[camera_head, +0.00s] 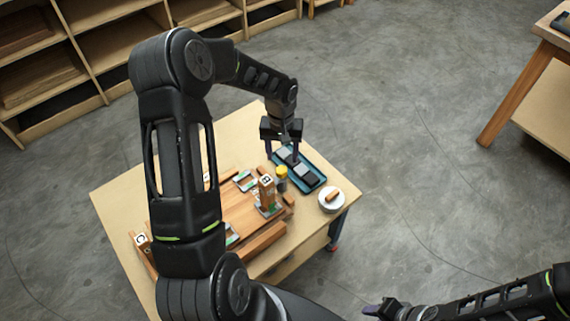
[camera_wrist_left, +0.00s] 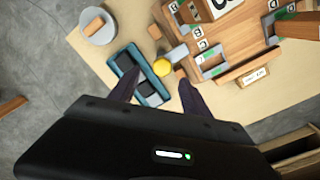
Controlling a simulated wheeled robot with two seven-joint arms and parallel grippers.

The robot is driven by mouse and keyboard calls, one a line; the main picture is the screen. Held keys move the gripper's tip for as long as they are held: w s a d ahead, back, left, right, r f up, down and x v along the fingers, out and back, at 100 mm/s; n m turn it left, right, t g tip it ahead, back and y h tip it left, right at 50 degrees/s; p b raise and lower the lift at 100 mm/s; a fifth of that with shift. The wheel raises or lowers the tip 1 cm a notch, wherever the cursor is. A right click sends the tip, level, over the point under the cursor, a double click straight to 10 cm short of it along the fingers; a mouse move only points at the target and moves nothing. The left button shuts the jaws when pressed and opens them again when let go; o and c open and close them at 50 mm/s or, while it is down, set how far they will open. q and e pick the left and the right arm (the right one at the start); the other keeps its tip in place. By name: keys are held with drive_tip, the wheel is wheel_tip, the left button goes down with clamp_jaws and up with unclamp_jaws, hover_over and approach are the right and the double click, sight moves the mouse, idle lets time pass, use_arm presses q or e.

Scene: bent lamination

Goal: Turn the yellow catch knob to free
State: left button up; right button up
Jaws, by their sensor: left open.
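The yellow catch knob (camera_head: 281,171) sits on top of a grey post at the right side of the wooden fixture (camera_head: 240,207), beside an upright block marked B (camera_head: 266,190). In the left wrist view the knob (camera_wrist_left: 162,67) shows beyond and between the two fingers. My left gripper (camera_head: 283,150) is open and empty, just behind and above the knob, apart from it. In the left wrist view its fingers (camera_wrist_left: 158,90) are spread wide. My right gripper (camera_head: 385,308) is at the bottom edge, away from the table; its jaw state is unclear.
A teal tray (camera_head: 318,168) with grey and dark blocks lies right of the knob. A white round dish (camera_head: 331,200) with a wooden piece stands near the table's right corner. Wooden shelves (camera_head: 95,40) stand at the back left, and another table (camera_head: 545,70) at the right.

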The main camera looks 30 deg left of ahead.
sight(281, 169)
use_arm(q)
drive_tip(key=shift+a+r, duration=0.15)
drive_tip(key=shift+a, duration=0.1)
drive_tip(key=shift+f, duration=3.95)
clamp_jaws()
